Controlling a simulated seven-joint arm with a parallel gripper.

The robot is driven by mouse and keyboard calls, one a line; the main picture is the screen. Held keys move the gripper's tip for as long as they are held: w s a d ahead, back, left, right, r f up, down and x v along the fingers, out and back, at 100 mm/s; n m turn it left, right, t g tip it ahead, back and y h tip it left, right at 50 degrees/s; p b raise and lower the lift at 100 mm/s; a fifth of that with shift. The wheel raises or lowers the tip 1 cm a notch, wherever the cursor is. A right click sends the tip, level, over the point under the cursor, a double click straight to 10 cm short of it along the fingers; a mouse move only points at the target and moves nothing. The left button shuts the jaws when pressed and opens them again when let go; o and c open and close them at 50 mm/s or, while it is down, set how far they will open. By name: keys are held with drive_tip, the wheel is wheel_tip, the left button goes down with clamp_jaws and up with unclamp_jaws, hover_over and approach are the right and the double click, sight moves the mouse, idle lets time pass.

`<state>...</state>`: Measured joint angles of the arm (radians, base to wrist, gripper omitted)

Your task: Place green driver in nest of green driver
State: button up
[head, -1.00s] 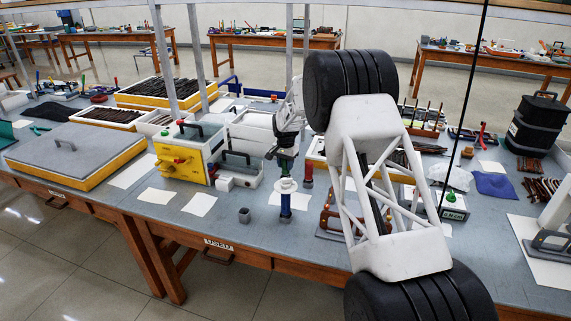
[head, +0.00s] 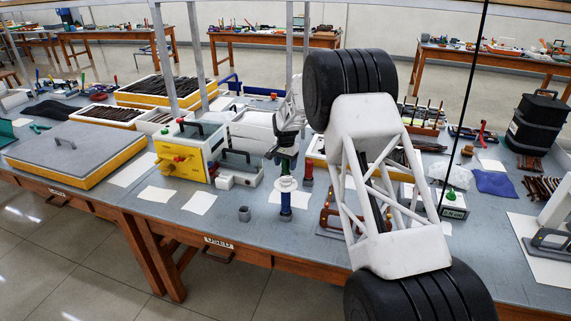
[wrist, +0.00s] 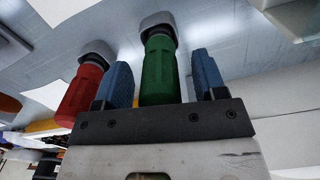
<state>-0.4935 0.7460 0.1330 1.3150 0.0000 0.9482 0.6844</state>
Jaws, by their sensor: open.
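The green driver (wrist: 159,70) stands between the two blue fingers of my gripper (wrist: 164,72) in the wrist view. The fingers are open, with a gap visible on each side of the handle. The far end of the driver meets a grey cup-like nest (wrist: 157,21); how deep it sits is hidden. In the head view my gripper (head: 283,154) is at mid-bench, with the green handle (head: 285,166) partly showing below it, behind a blue post with a white collar (head: 286,186).
A red driver (wrist: 82,88) stands in its own grey cup to the left; it also shows in the head view (head: 307,174). A yellow-and-white box (head: 182,152) is to the left. Bare bench lies in front.

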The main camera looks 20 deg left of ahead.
drive_tip(key=shift+r, duration=3.9)
drive_tip(key=shift+r, duration=0.1)
drive_tip(key=shift+d+r, duration=0.2)
drive_tip(key=s+d+r+n+t, duration=0.1)
drive_tip(key=s+d+r, duration=1.1)
drive_tip(key=d, duration=0.4)
drive_tip(key=s+d+r, duration=1.3)
drive_tip(key=d, duration=0.4)
drive_tip(key=s+d+r+t, duration=0.1)
drive_tip(key=s+d, duration=0.5)
drive_tip(key=s, duration=0.4)
drive_tip(key=s+d+r, duration=0.1)
drive_tip(key=s+d, duration=0.4)
drive_tip(key=s, duration=0.4)
drive_tip(key=s+d+f, duration=0.3)
drive_tip(key=s, duration=0.6)
drive_tip(key=s+d+f+n, duration=0.1)
drive_tip(key=s+d+f, duration=0.2)
drive_tip(key=s, duration=0.7)
drive_tip(key=shift+s+f+t, duration=0.15)
drive_tip(key=shift+s+t, duration=0.1)
drive_tip(key=shift+t, duration=0.05)
